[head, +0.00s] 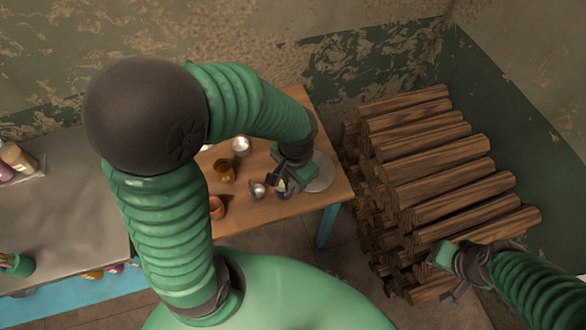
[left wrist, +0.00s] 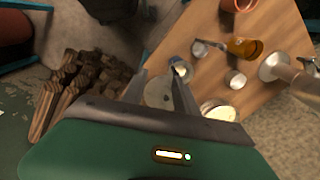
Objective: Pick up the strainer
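My left gripper (head: 285,181) is above the right part of the wooden table. In the left wrist view its two fingers (left wrist: 160,80) stand apart with nothing visibly gripped. A pale round disc (head: 321,173) lies beyond them and shows between the fingers in the wrist view (left wrist: 157,93). A small blue-rimmed container (left wrist: 179,68) is close to one fingertip. A small metal piece with a handle (left wrist: 201,48), perhaps the strainer, lies beside the amber jar (left wrist: 243,47); I cannot tell surely. My right gripper (head: 455,275) is in front of the log pile, away from the table.
The table (head: 322,197) also holds a metal cup (left wrist: 235,79), a pale-topped container (left wrist: 218,110) and an orange pot (head: 216,207). Stacked logs (head: 430,160) stand right of the table. A grey counter (head: 70,215) is on the left. My left arm hides part of the table.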

